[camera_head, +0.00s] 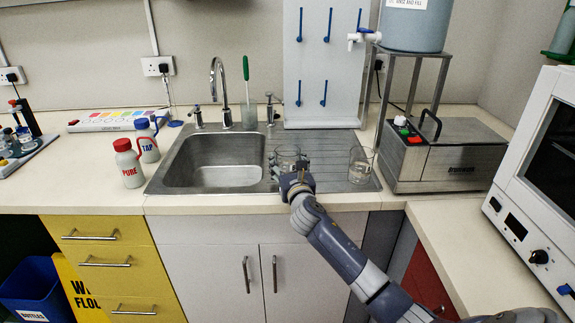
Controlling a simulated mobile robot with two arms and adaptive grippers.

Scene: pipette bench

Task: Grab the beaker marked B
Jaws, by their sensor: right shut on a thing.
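My right gripper (296,168) reaches over the sink's draining board from the front right. It is shut on a clear glass beaker (286,154), which stands upright at the fingers and is partly hidden by them. I cannot read a letter on this beaker, so I cannot tell if it is the one marked B. A second clear glass beaker (361,166) stands on the right part of the draining board, apart from the gripper; no letter can be read on it either. My left gripper is not in view.
The sink basin (212,164) lies left of the gripper. Red-capped (129,165) and blue-capped (147,141) bottles stand left of it. A pegboard (322,70) rises behind the draining board. A steel appliance (440,160) and white oven (535,180) crowd the right. The front counter edge is clear.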

